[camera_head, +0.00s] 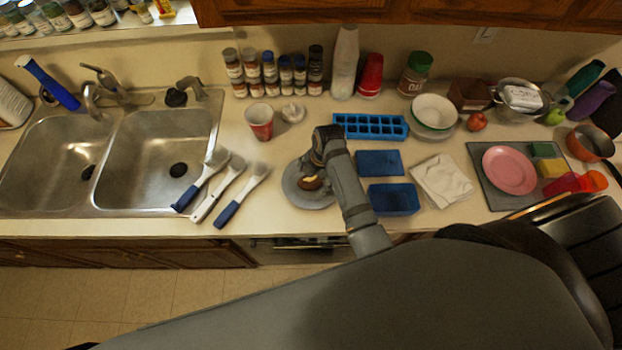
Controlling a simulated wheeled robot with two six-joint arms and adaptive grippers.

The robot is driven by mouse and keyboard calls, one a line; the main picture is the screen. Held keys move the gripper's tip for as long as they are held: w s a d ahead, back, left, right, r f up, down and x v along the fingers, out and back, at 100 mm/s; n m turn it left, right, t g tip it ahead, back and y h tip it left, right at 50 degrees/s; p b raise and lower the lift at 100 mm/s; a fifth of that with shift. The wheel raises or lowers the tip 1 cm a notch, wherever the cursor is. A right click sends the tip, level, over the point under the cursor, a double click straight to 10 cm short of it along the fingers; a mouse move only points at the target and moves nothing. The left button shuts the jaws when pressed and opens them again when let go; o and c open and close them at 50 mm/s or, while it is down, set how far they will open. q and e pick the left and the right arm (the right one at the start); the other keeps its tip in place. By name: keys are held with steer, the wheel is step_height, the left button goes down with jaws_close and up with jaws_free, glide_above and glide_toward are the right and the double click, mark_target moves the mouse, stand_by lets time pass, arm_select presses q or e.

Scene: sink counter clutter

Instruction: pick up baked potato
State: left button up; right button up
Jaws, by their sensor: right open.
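The baked potato (309,183) is a small brown thing with a pale top, lying on a round grey plate (298,197) near the counter's front edge. My right gripper (312,172) is over the plate, right at the potato, and hides part of both. It is open; whether its fingers touch the potato cannot be told. My left gripper is not in view.
Brushes with blue and white handles (232,191) lie left of the plate. Blue containers (392,199) and a blue ice tray (370,126) are close on the right. A red cup (260,122) and a small white item (292,112) stand behind. The double sink (150,155) is at left.

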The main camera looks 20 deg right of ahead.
steer(key=c, duration=1.4)
steer(key=shift+o, duration=0.2)
steer(key=shift+r, duration=0.1)
